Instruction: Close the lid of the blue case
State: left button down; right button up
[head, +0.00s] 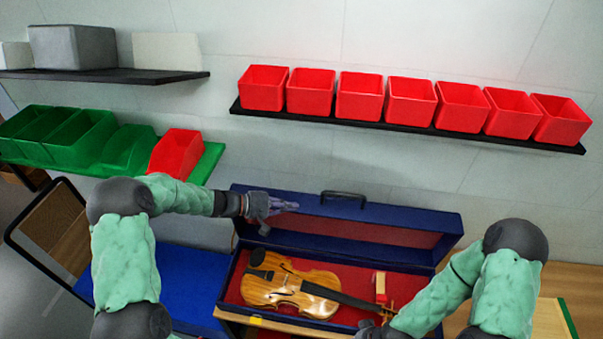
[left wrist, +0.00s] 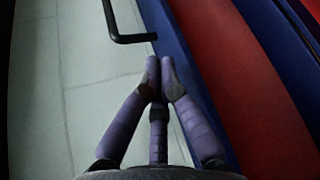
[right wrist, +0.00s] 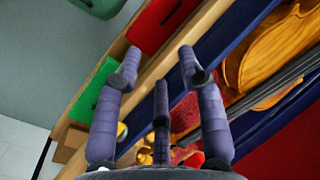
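The blue case (head: 228,290) lies open on the bench, with a red lining and a violin (head: 290,287) inside. Its lid (head: 400,217) stands raised at the back, with a dark handle (head: 343,197) on it. My left gripper (head: 285,206) is at the lid's upper left part, left of the handle. In the left wrist view its fingertips (left wrist: 160,64) are together beside the lid's blue edge (left wrist: 185,60), with nothing seen between them; contact is unclear. My right gripper (right wrist: 158,58) is open and empty near the case's front side; in the head view it is partly cut off.
A shelf of several red bins (head: 412,102) hangs on the wall behind the lid. Green bins (head: 65,137) and a red bin (head: 175,152) stand on a green shelf at left. A blue surface (head: 185,285) lies left of the case. A small red-and-wood block (head: 381,287) is inside the case.

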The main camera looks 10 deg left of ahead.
aim_at(317, 201)
pick_arm(q)
jog(key=shift+t+h, duration=0.3)
jog(key=shift+t, duration=0.2)
jog(key=r, duration=0.1)
jog(key=w+r, duration=0.2)
jog(key=r, duration=0.1)
jog(key=shift+a, duration=0.35)
jog(key=shift+w, duration=0.15)
jog(key=shift+w+d+f, duration=0.15)
jog(key=shift+d, duration=0.15)
jog(key=p+x, duration=0.1)
jog(key=x, duration=0.8)
pick_arm(e)
jog(key=shift+w+r, duration=0.3)
jog(key=shift+r, duration=0.5)
